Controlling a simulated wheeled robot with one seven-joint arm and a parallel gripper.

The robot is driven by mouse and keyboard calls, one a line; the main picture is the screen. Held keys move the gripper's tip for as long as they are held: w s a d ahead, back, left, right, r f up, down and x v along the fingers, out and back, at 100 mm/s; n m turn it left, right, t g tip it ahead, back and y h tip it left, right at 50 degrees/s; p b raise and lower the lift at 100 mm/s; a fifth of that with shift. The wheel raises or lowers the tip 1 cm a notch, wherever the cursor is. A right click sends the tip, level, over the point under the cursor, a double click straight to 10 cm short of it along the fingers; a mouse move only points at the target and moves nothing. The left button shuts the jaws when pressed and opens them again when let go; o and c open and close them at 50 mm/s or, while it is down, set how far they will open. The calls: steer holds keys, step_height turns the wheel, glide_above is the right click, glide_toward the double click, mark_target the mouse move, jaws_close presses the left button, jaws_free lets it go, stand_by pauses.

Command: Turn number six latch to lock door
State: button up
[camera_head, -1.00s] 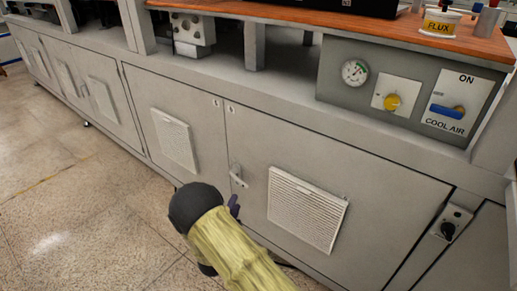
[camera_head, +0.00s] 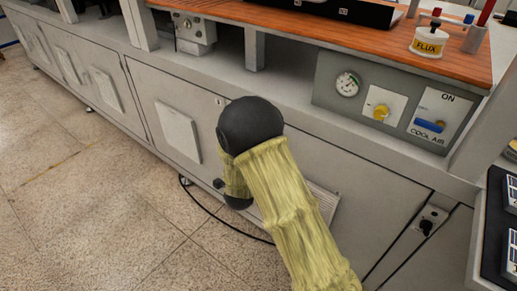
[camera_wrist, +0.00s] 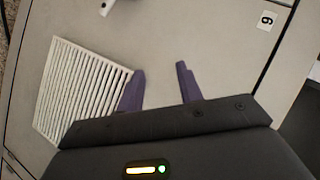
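A white louvred vent (camera_wrist: 80,90) is on the door left of the fingers; its edge shows in the head view (camera_head: 322,202). A black knob (camera_head: 427,226) is on a panel at the right. A black cable (camera_head: 228,222) lies on the floor. Open tiled floor (camera_head: 90,215) is at the left.

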step_height(320, 180, up, 7)
steer(key=s+d+n+g+y+p, duration=0.1)
steer(key=d+n+p, duration=0.1)
steer(key=p, duration=0.1)
steer(key=shift+s+d+f+n+g+p, duration=0.2)
steer(key=shift+s+d+n+g+p, duration=0.1)
steer(key=shift+s+g+p, duration=0.1)
steer(key=shift+c, duration=0.3)
